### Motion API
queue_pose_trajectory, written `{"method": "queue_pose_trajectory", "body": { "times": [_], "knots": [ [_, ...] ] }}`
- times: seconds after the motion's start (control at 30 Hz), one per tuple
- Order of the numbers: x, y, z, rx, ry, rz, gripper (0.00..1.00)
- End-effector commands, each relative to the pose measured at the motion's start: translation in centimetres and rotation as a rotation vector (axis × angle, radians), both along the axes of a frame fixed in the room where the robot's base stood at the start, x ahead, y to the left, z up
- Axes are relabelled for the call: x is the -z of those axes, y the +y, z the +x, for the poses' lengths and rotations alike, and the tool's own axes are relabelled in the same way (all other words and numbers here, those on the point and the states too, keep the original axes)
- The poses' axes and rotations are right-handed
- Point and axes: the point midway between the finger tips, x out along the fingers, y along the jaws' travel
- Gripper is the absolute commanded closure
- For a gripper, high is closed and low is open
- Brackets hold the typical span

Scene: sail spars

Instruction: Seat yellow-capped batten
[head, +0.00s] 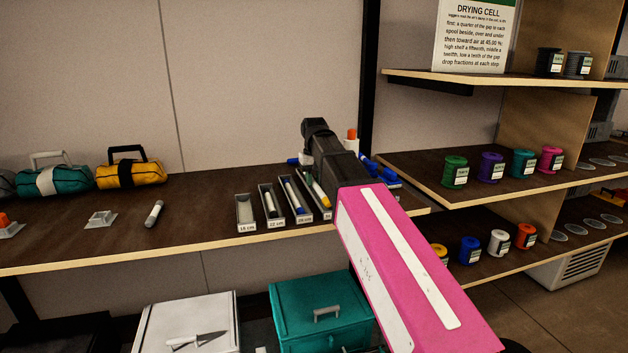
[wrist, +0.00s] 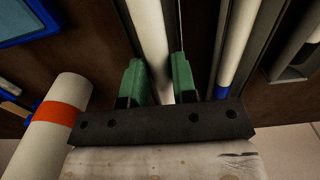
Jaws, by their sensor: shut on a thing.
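The yellow-capped batten (head: 320,194) is a white rod with a yellow end, lying in line with a narrow grey tray at the right end of a row on the dark shelf. In the wrist view, a white rod (wrist: 151,35) runs between the green fingers of my gripper (wrist: 158,80), which is shut on it. A grey tray wall shows beside the rod. Its yellow cap is out of the wrist view. I cannot tell whether the rod touches the tray floor.
A white cylinder with an orange band (wrist: 60,112) stands close left of my gripper. Blue items (head: 374,168) lie right. Kit bags (head: 130,172) sit far left.

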Motion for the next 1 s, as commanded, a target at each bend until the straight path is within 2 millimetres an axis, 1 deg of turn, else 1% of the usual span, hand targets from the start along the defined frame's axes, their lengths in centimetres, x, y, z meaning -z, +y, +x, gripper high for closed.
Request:
{"method": "queue_pose_trajectory", "body": {
  "times": [0.63, 1.0],
  "knots": [
    [1.9, 0.0, 0.0, 0.0, 0.0, 0.0, 1.0],
    [1.5, 0.0, 0.0, 0.0, 0.0, 0.0, 1.0]
  ]
}}
